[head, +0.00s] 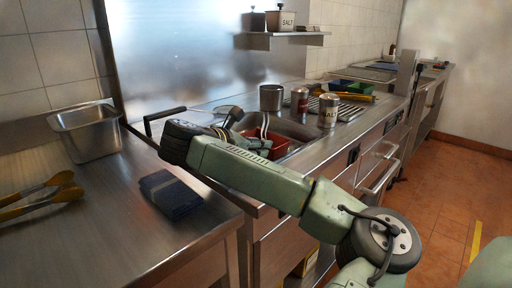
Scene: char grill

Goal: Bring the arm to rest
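My green arm reaches from the bottom right across the front of the counter. It bends at a dark joint at the left, near the black handle. My gripper (262,137) seems to be beyond that bend, over the red tray (280,147) in the counter. It is small and partly hidden by my arm, so I cannot tell whether its fingers are open or shut, or whether they touch anything.
A steel pan (88,132), yellow-handled tongs (40,196) and a folded dark cloth (170,194) lie on the left counter. A steel cup (271,98), a salt shaker (328,111) and another shaker (299,100) stand behind my arm. Floor is open at right.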

